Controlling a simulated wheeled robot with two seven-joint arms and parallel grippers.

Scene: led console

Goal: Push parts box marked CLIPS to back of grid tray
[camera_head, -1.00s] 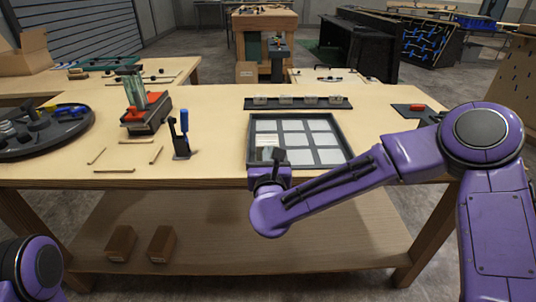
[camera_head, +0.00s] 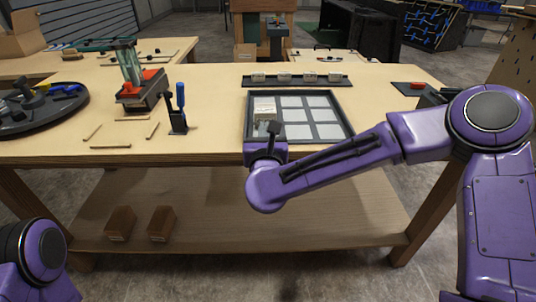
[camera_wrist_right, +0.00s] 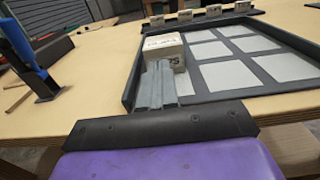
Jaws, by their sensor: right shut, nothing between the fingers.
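The pale parts box (camera_head: 264,107) stands inside the grid tray (camera_head: 346,122), in its left column toward the back. In the right wrist view the box (camera_wrist_right: 163,45) shows blurred print on top and the end of a word on its near face; the full marking is not readable. My right gripper (camera_head: 270,128) is shut, over the tray's front left part. In the right wrist view its fingertips (camera_wrist_right: 158,75) are up against or very close to the box's near face, holding nothing. My left gripper is out of view; only part of my left arm shows at lower left.
A dark rail (camera_head: 297,81) with several small labelled blocks lies just behind the tray. A blue-handled clamp (camera_head: 179,110) stands left of the tray, with a red and green device (camera_head: 138,85) beyond it. The tray's other cells are empty.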

